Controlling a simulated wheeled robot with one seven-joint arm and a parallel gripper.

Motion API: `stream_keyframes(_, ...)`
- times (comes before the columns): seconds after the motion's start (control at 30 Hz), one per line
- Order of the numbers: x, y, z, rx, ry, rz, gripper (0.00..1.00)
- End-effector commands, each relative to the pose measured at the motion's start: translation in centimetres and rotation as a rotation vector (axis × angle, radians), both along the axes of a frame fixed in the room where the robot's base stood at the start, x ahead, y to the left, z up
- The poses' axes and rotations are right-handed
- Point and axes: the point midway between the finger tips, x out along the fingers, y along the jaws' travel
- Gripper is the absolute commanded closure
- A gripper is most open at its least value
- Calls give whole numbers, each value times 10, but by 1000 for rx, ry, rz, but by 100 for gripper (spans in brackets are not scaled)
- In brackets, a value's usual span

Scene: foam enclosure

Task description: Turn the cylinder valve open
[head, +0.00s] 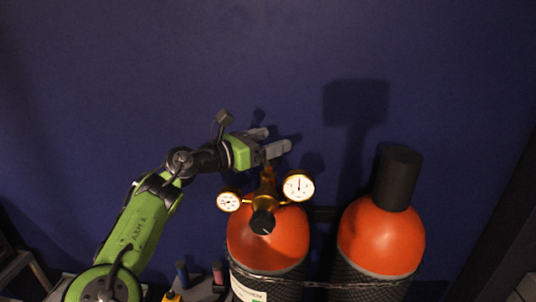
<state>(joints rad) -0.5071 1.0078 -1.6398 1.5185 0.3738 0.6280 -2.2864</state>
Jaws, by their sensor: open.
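The left orange cylinder (262,245) stands upright and carries a brass regulator (267,185) with two round gauges, a left gauge (229,201) and a right gauge (299,186). A black knob (262,222) sits at the regulator's front. My green and black arm reaches in from the lower left. My gripper (278,142) is open at the top of the brass fitting, with its grey fingers pointing right. The fingers hide the top of the valve, and I cannot tell whether they touch it.
A second orange cylinder (380,240) with a black cap (397,178) stands to the right. A chain (330,284) runs across both cylinders. A dark blue wall (150,70) is close behind. Small tools (182,274) lie at the lower left of the cylinders.

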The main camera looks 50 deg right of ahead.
Motion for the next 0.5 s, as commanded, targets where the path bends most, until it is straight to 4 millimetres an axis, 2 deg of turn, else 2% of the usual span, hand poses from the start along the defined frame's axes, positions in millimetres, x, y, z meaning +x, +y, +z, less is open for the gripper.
stream_keyframes(0.03,-1,0,17,-2,-4,-1,18)
stream_keyframes(0.2,-1,0,49,-2,-3,-1,18)
stream_keyframes(0.33,-1,0,59,-1,-2,-1,18)
stream_keyframes(0.5,-1,0,59,-1,-1,-1,18)
